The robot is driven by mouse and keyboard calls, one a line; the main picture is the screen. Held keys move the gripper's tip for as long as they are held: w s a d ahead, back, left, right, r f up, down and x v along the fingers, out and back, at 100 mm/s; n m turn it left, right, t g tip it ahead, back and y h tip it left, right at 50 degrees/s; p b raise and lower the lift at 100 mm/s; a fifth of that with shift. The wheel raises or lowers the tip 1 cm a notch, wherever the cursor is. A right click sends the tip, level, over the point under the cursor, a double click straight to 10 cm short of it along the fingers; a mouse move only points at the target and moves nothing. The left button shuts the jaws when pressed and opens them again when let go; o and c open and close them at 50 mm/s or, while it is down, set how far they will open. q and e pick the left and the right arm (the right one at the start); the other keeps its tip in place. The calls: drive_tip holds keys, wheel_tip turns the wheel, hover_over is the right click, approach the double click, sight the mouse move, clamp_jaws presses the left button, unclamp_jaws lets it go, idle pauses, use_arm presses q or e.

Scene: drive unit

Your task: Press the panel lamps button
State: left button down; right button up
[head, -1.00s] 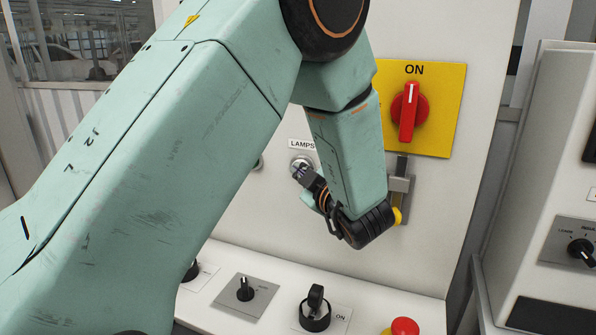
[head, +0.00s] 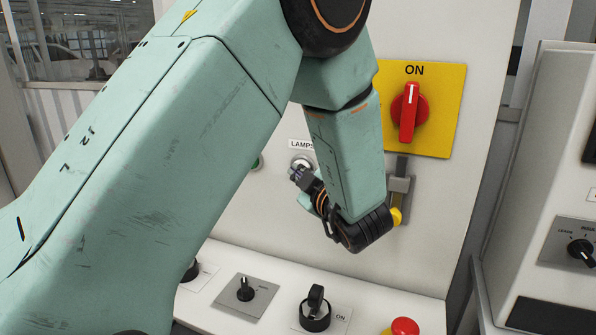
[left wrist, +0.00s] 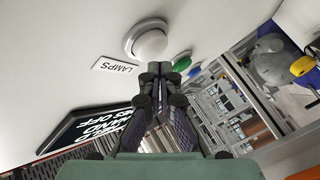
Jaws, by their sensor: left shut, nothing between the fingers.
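The lamps button (head: 301,162) is a round white push button in a metal ring on the white upright panel, beside its LAMPS label (head: 301,144). In the left wrist view the white button (left wrist: 150,42) and its label (left wrist: 114,65) show just beyond my fingertips. My left gripper (head: 296,173) is shut and empty, its tips just below and in front of the button and partly covering its lower edge. It also shows in the left wrist view (left wrist: 153,70). I cannot tell whether the tips touch the button. My right gripper is not in view.
A red rotary switch (head: 409,112) on a yellow plate is right of my arm, above a grey latch (head: 400,184) with a yellow knob. Below are black knobs (head: 245,289) and a red mushroom button (head: 404,327). A green button (head: 257,163) is partly hidden by my arm.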

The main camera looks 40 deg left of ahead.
use_arm(q)
drive_tip(key=shift+s+d, duration=0.3)
drive_tip(key=shift+s, duration=0.65)
drive_tip(key=shift+s+d, duration=0.3)
drive_tip(key=shift+s, duration=0.65)
drive_tip(key=shift+s+d, duration=0.3)
drive_tip(key=shift+s, duration=0.65)
drive_tip(key=shift+d+f, duration=0.1)
